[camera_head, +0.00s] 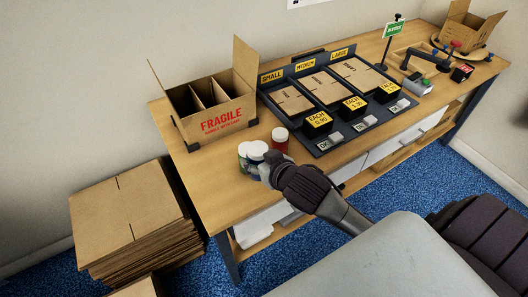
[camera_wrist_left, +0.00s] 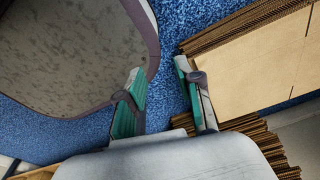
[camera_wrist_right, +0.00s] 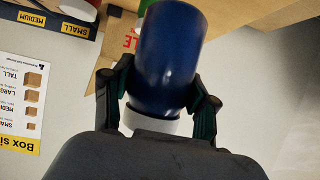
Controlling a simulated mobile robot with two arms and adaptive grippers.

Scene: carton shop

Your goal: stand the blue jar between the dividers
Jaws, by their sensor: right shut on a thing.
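The blue jar (camera_wrist_right: 168,60) with a white lid is between the fingers of my right gripper (camera_wrist_right: 157,100), which is shut on it. In the head view my right gripper (camera_head: 268,168) is at the table's front left, partly hiding the blue jar (camera_head: 257,152). The jar looks upright; whether it touches the table I cannot tell. The open carton (camera_head: 218,122) marked FRAGILE stands behind and to the left, with upright dividers (camera_head: 196,95) inside. The jar is outside it. My left gripper (camera_wrist_left: 162,100) is open and empty in the left wrist view, away from the table.
A green jar (camera_head: 243,160) stands close left of the blue jar, and a red jar (camera_head: 280,143) close right. The dark tray (camera_head: 324,146) of flat cartons lies further right. A stack of flat cartons (camera_head: 130,215) is on the floor at left.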

